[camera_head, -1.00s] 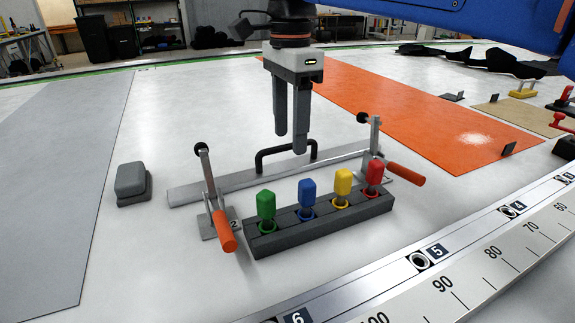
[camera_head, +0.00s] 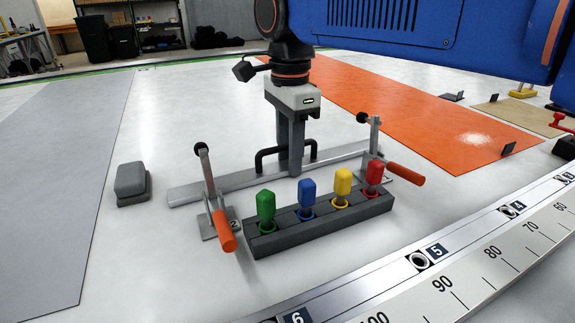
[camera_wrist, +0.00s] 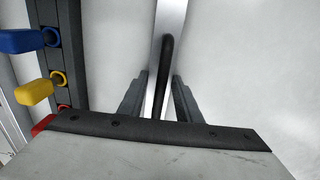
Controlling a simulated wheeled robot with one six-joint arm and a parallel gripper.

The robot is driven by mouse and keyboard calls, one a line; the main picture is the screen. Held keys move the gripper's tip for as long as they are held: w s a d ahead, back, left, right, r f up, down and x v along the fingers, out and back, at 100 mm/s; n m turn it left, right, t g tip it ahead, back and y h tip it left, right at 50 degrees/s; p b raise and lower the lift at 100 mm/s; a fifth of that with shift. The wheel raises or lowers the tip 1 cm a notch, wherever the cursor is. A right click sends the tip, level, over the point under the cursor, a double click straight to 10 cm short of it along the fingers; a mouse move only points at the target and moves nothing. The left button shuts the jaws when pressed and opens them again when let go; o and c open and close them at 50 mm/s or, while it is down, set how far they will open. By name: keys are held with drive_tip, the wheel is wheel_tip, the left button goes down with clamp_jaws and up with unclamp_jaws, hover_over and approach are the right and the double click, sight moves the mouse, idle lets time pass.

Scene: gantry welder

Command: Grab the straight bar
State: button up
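The straight bar (camera_head: 238,181) is a long flat silver strip with a black loop handle (camera_head: 266,158) on top. It lies on the white table between two toggle clamps. It also shows in the wrist view (camera_wrist: 171,18), with its dark handle (camera_wrist: 164,75) between my fingers. My gripper (camera_head: 290,168) is lowered over the middle of the bar, pointing down at the handle. In the wrist view my gripper (camera_wrist: 158,98) is open, with a finger on each side of the handle and gaps visible. The fingertips' height against the bar is hard to tell.
Toggle clamps with orange handles stand near the bar's left end (camera_head: 225,231) and right end (camera_head: 405,173). A dark rack (camera_head: 322,222) with green, blue, yellow and red pegs stands in front of the bar. A grey block (camera_head: 131,181) lies left. A ruler rail (camera_head: 450,262) crosses the front right.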

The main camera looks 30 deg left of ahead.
clamp_jaws()
drive_tip(key=shift+r, duration=0.1)
wheel_tip(320, 180, up, 18)
idle(0.4)
